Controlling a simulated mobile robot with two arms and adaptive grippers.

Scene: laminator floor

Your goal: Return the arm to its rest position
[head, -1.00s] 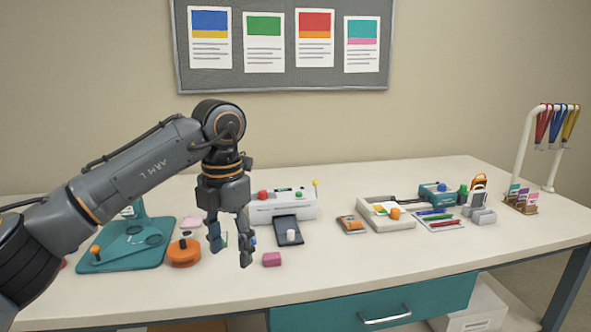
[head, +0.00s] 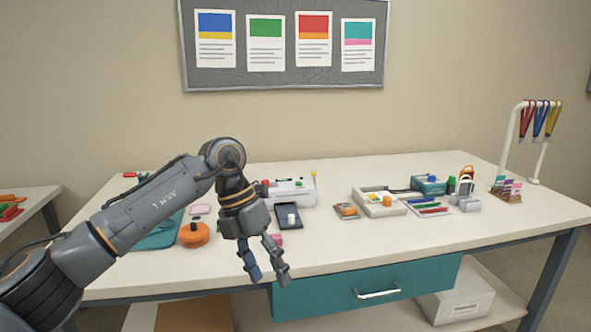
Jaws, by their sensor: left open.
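My left arm comes in from the left in the head view. Its gripper (head: 265,275) is open, with its fingers pointing down and nothing between them. It hangs in front of the table's front edge, left of the teal drawer. The white table (head: 340,245) stands behind it. The gripper hides part of a pink block (head: 276,239). My right gripper is not in view.
An orange round dispenser (head: 194,235) and a teal board (head: 160,237) lie near my forearm. A white laminator (head: 292,190), a dark tray (head: 289,216) and a white bin (head: 380,203) stand further right. A teal drawer (head: 330,292) is below. The table's front right is clear.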

